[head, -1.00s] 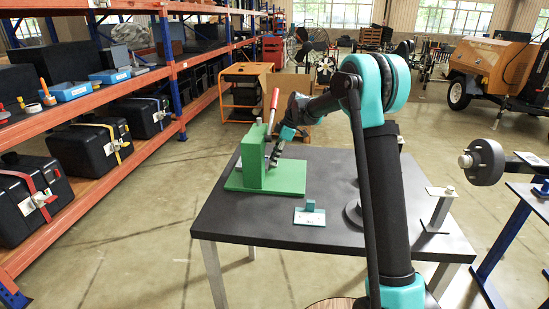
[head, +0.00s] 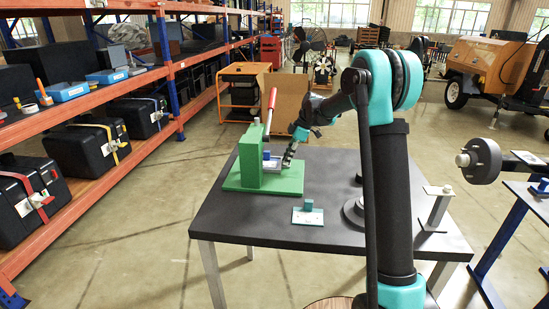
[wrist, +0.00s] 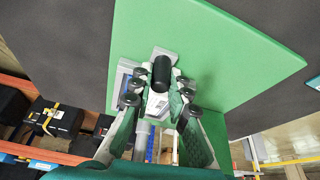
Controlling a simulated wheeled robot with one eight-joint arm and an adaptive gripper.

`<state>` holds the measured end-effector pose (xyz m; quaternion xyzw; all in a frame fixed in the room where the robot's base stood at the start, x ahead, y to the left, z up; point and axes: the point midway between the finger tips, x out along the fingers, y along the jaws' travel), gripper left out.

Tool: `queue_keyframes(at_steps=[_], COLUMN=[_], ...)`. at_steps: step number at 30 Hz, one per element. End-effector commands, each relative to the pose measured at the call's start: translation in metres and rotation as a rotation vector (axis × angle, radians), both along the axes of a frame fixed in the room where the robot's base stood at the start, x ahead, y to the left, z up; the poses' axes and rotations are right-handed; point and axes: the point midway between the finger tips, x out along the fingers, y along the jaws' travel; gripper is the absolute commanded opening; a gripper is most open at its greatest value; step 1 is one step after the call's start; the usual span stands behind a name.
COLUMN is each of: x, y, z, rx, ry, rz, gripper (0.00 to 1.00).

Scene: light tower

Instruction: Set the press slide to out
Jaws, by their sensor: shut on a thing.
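The green press (head: 251,165) stands on its green base plate at the table's far left, with a red lever on top. Its grey slide (head: 272,167) sticks out of the press to the right, and a blue block (head: 266,155) shows at it. My gripper (head: 288,158) is at the slide's right end. In the wrist view, my gripper (wrist: 161,95) is shut on the slide's black handle (wrist: 161,72), with a finger on each side. The grey slide (wrist: 170,57) shows behind the handle, partly hidden by the fingers.
A small light plate with a teal block (head: 308,213) lies near the table's front. A grey post stand (head: 437,205) is at the table's right. Orange shelves (head: 150,85) with black cases stand left. The dark tabletop (head: 250,218) is mostly bare at the front.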

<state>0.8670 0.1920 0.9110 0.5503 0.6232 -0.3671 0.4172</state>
Motion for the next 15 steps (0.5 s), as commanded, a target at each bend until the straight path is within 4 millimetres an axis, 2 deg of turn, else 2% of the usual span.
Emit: queue_keyframes(at_steps=[1, 6, 10, 15], x=[0.001, 0.0, -0.002, -0.002], y=[-0.018, -0.063, -0.083, -0.089], z=[0.0, 0.0, 0.001, 0.001], rx=[-0.001, -0.001, 0.0, -0.001], ry=[-0.002, -0.003, -0.003, -0.003], rz=[-0.007, -0.007, -0.003, -0.001], gripper=[0.0, 0.0, 0.0, 0.0])
